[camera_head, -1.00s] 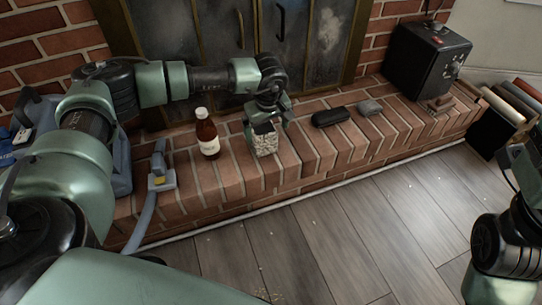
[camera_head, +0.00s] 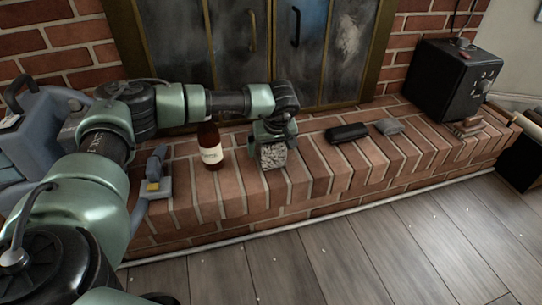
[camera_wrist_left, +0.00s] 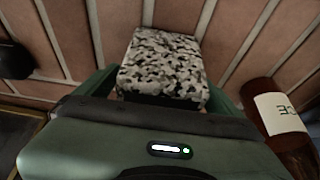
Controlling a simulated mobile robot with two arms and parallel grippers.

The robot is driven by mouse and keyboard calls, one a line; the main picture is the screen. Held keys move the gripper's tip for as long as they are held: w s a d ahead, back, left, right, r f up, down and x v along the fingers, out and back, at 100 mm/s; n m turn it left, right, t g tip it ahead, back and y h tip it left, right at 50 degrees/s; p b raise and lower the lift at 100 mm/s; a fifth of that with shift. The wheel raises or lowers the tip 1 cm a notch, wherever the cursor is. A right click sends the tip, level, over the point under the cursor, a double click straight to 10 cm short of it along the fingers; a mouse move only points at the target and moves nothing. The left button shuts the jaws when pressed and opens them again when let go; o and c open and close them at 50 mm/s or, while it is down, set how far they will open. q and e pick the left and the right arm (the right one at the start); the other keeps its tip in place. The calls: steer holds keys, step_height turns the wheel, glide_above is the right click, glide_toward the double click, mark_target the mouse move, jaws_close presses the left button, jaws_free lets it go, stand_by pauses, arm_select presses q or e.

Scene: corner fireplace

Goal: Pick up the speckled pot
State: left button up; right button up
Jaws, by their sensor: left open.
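The speckled pot (camera_head: 273,156) is a small, squarish block with a black, white and grey pattern. It stands on the brick hearth, right of a brown bottle. My left gripper (camera_head: 271,136) is over the pot from above, open, with its fingers pointing down. In the left wrist view the pot (camera_wrist_left: 160,66) sits between the two green fingers (camera_wrist_left: 160,95), one on each side. The gripper body hides the pot's near end there, and I cannot tell whether the fingers touch it. My right gripper is out of view.
The brown bottle (camera_head: 209,147) stands close on the left; its label shows in the wrist view (camera_wrist_left: 279,114). A black case (camera_head: 347,133) and a grey block (camera_head: 389,126) lie to the right. A black box (camera_head: 452,82) stands farther right. The fireplace doors (camera_head: 300,50) are behind.

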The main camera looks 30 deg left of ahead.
arm_select(q)
steer(key=shift+b+x, duration=0.45)
steer(key=shift+x, duration=0.7)
steer(key=shift+r, duration=0.1)
steer(key=c, duration=1.8)
steer(key=shift+c, duration=0.2)
